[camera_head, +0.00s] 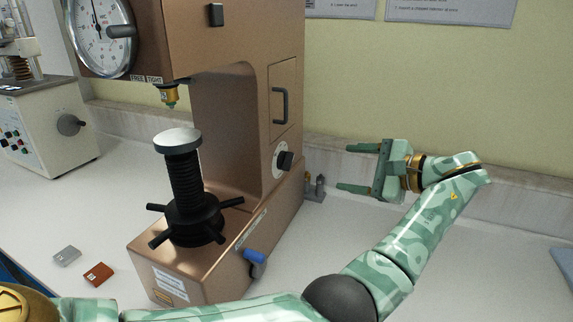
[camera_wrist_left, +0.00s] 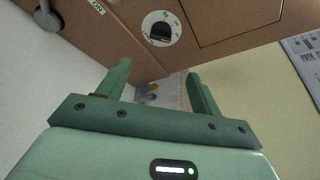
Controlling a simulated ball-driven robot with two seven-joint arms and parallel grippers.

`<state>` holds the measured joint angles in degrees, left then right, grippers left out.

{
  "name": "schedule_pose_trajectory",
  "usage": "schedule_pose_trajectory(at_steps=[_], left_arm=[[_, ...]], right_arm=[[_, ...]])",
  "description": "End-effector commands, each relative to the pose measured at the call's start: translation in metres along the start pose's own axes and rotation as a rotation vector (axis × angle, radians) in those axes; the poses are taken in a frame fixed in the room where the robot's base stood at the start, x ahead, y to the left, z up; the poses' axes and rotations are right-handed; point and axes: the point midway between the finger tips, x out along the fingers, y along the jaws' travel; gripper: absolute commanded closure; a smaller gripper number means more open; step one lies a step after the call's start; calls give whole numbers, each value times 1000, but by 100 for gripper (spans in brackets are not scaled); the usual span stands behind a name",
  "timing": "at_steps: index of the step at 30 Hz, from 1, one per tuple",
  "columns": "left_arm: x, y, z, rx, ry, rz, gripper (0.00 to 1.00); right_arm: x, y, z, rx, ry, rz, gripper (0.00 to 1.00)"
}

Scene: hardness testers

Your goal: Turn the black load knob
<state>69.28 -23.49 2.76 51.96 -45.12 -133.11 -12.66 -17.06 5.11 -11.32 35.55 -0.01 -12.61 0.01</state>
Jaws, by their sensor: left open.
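The black load knob (camera_head: 286,161) sits on a round white dial on the right side of the copper-brown hardness tester (camera_head: 224,110). In the left wrist view the knob (camera_wrist_left: 161,32) is at the top, on its marked dial, beyond the fingertips. My left gripper (camera_head: 348,168) is to the right of the knob, apart from it, with its fingers pointing left toward the tester. In the left wrist view the gripper (camera_wrist_left: 159,76) is open, with nothing held between its green fingers. My right gripper is not in view.
A black door handle (camera_head: 280,106) is above the knob. Small metal parts (camera_head: 315,187) stand behind the tester. Another tester (camera_head: 45,130) is at left. Two small blocks (camera_head: 98,274) lie in front. The right counter is mostly clear.

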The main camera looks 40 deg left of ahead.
Motion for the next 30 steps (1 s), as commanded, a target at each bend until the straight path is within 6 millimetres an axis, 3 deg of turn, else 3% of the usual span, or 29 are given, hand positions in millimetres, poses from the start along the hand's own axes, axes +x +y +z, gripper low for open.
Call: schedule_pose_trajectory(at_steps=[5,19,24,30], left_arm=[[22,3,-2,8,0,4,35],[135,2,-1,7,-6,0,35],[156,1,0,7,-4,0,35],[162,0,0,5,-1,-1,35]], right_arm=[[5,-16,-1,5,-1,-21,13],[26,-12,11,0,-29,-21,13],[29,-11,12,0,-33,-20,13],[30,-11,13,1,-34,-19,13]])
